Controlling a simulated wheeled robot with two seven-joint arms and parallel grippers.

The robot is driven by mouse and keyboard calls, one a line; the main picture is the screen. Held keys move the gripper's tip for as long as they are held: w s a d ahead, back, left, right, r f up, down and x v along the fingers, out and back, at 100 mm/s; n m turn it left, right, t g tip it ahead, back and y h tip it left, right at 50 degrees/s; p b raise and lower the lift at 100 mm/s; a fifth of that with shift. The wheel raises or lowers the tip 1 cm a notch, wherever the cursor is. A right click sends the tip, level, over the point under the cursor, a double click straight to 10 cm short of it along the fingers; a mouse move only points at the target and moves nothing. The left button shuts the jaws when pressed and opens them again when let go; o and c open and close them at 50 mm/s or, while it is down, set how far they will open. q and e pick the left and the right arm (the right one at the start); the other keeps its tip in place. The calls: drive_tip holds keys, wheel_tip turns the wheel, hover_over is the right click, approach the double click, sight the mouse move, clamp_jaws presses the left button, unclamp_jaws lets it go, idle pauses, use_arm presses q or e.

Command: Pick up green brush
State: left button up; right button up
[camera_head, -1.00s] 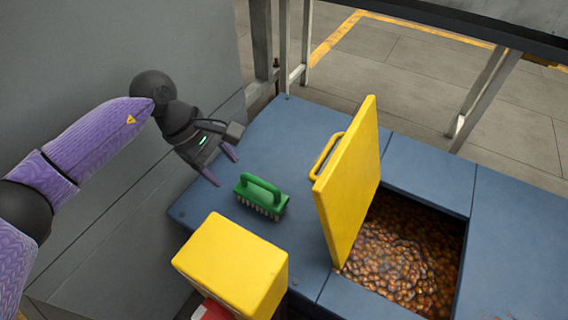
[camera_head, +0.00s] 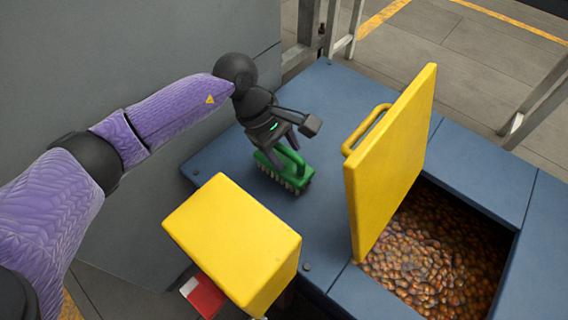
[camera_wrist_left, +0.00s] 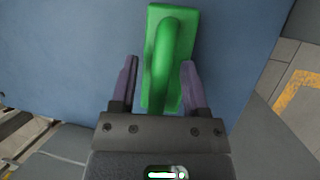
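The green brush (camera_head: 297,175) stands bristles down on the blue table top, near its left edge. My left gripper (camera_head: 284,157) is right above it and hides part of its handle and back. In the left wrist view the green brush (camera_wrist_left: 160,40) lies lengthwise between the two fingers of my left gripper (camera_wrist_left: 158,80). The fingers are apart, one on each side of the handle, with a gap at least on the left side. Whether the right finger touches the brush I cannot tell. My right gripper is not in view.
A yellow box (camera_head: 230,240) stands in front of the brush. A raised yellow lid (camera_head: 395,165) with a handle stands to the right, beside an opening filled with brown, amber pieces (camera_head: 425,265). The blue table top (camera_head: 335,120) is clear behind the brush.

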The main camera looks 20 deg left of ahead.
use_arm(q)
clamp_jaws()
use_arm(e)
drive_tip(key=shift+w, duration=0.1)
use_arm(q)
wheel_tip(320, 180, up, 10)
drive_tip(key=p, duration=0.5)
drive_tip(key=shift+r+p, duration=0.2)
drive_tip(key=shift+p, duration=0.1)
drive_tip(key=c, duration=0.7)
unclamp_jaws()
drive_tip(key=shift+f, duration=0.2)
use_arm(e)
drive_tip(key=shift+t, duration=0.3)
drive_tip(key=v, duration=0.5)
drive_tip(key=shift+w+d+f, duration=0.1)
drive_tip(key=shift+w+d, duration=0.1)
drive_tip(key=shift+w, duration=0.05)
